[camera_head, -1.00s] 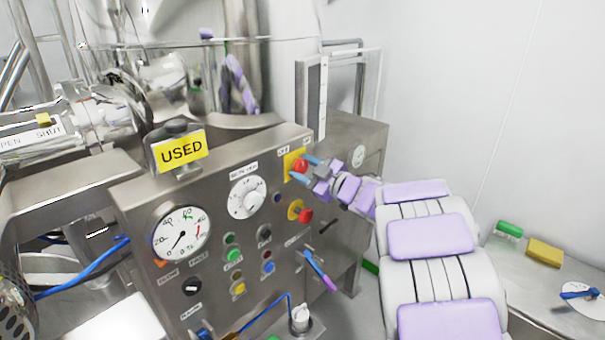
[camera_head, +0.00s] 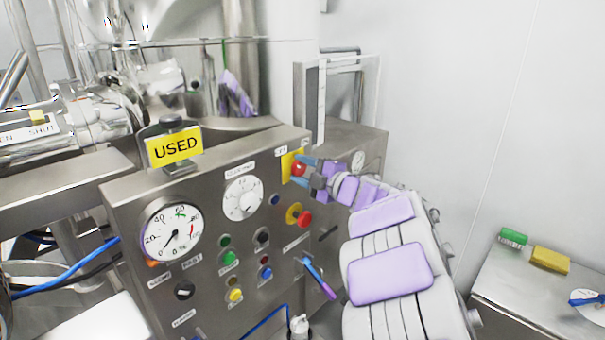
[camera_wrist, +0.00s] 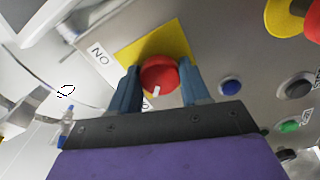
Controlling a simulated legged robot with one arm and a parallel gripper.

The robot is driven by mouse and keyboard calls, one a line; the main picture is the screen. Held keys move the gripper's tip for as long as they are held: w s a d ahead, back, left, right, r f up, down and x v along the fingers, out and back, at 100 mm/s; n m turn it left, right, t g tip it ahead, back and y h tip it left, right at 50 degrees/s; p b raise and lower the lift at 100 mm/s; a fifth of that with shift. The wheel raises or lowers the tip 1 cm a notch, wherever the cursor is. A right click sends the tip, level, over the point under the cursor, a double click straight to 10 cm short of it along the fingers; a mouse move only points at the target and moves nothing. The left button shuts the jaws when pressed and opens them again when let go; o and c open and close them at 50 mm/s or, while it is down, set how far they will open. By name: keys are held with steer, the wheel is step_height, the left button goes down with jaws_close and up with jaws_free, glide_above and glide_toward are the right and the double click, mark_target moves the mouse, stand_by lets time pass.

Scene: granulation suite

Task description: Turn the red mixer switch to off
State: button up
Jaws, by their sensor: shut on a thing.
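The red mixer switch (camera_head: 299,168) is a round red knob on a yellow plate (camera_head: 287,165), near the top right of the steel control panel. In the wrist view the red switch (camera_wrist: 159,75) sits between the two blue fingers of my gripper (camera_wrist: 158,88), which is shut on it. A white mark shows on its lower face.
A red emergency button on yellow (camera_head: 300,215) sits just below the switch. A blue button (camera_wrist: 230,86) is close to the right finger. The panel (camera_head: 135,200) also bears a gauge, a dial and several coloured buttons. A side table (camera_head: 525,290) stands at right.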

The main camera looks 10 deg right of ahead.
steer(key=shift+f, duration=0.3)
steer(key=o, duration=1.1)
steer(key=shift+s+r, duration=0.1)
steer(key=shift+r, duration=0.1)
steer(key=shift+c, duration=0.2)
steer(key=p+v, duration=0.3)
steer(key=v, duration=1.4)
steer(key=shift+d, duration=0.1)
